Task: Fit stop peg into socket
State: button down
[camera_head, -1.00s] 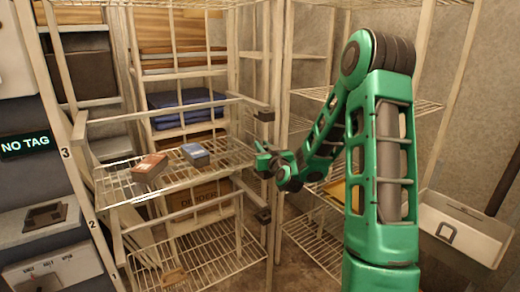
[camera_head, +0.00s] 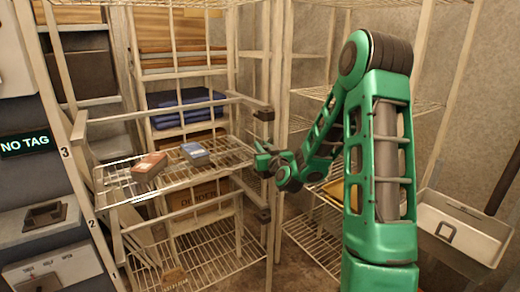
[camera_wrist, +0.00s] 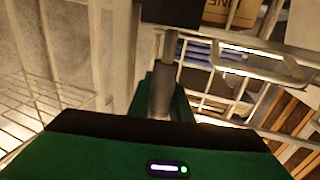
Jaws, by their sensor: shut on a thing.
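My gripper (camera_head: 263,158) is green and sits at the right front corner of the pulled-out wire shelf, between two dark blocks on its posts. In the wrist view my gripper (camera_wrist: 162,95) is shut on a grey cylindrical peg (camera_wrist: 165,78). The peg points away from my gripper toward a dark block (camera_wrist: 172,10) at the top edge. I cannot tell whether the peg is in this block, touching it or only in front of it. In the head view the dark blocks are an upper one (camera_head: 264,115) and a lower one (camera_head: 263,216). The peg is too small to make out there.
The wire shelf (camera_head: 120,190) holds a reddish box (camera_head: 149,165) and a blue-grey box (camera_head: 195,154). A lower wire basket (camera_head: 215,258) is below it. A "NO TAG" display (camera_head: 25,143) is at left, a white bin (camera_head: 465,228) at right. Racks stand close around my arm.

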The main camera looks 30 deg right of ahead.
jog(key=shift+f, duration=1.4)
dwell(1.8)
jog(key=c, duration=1.5)
grip_release()
jog(key=shift+c, duration=0.2)
